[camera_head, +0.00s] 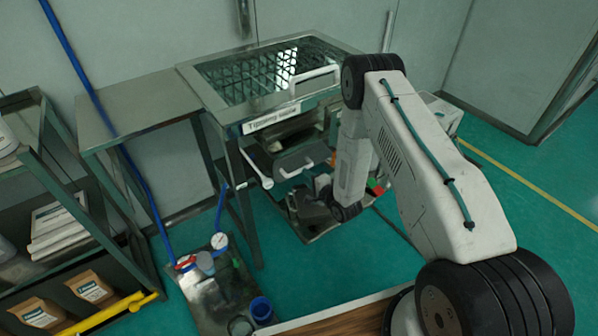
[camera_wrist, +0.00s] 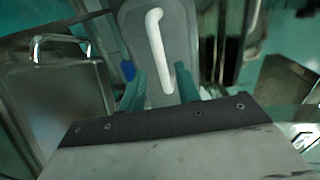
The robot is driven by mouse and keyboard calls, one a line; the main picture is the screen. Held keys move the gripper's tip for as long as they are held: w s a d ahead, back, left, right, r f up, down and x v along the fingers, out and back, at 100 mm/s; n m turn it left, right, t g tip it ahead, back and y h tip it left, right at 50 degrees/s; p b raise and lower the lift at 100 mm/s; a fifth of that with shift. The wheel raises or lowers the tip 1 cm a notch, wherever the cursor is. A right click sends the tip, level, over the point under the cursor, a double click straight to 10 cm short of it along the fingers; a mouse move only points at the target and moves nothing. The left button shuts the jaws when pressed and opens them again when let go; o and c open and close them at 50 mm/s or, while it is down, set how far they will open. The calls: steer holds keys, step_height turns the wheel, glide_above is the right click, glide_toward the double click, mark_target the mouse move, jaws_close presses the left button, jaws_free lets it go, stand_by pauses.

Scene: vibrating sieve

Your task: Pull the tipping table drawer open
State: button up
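The tipping table (camera_head: 232,115) is a metal frame with a glass-like grid top, a white label on its front edge and a white handle on top. Below the label is a grey drawer (camera_head: 283,160) with a curved white handle (camera_head: 297,168). In the wrist view a white handle (camera_wrist: 156,45) runs lengthwise on a grey panel (camera_wrist: 183,30). My gripper (camera_wrist: 160,88) is open, its two teal fingers apart on either side of the handle's near end, with gaps visible. Whether they touch it I cannot tell. In the head view my arm hides part of the table's right side.
A metal side table (camera_head: 135,105) stands left of the tipping table, and a shelf (camera_head: 40,170) with paper bags is further left. A blue hose, a gauge (camera_head: 219,241) and a blue cup (camera_head: 262,309) are low in front. Green floor is free at right.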

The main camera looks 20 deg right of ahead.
mark_target(299, 170)
steer(key=x, duration=0.6)
steer(key=shift+w, duration=0.1)
jaws_close()
